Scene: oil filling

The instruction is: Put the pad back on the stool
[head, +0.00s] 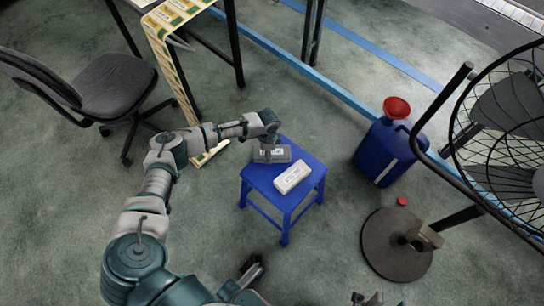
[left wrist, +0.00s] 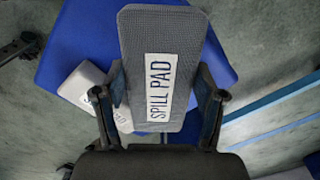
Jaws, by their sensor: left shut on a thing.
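The grey spill pad (head: 278,153), with a white "SPILL PAD" label, is at the back edge of the blue stool (head: 262,175). My left gripper (head: 267,146) is shut on it. In the left wrist view the pad (left wrist: 160,45) lies between the two fingers of my left gripper (left wrist: 163,95), with the blue stool top (left wrist: 75,40) behind it. I cannot tell whether the pad touches the stool. What seems to be my right gripper (head: 367,299) shows only in part at the bottom edge of the head view, far from the stool.
A white labelled pack (head: 292,177) lies on the stool beside the pad, partly behind it in the left wrist view (left wrist: 85,82). A blue jug (head: 380,155) with a red funnel (head: 397,107) stands right of the stool. A caged fan (head: 505,130) and office chair (head: 115,85) flank the area.

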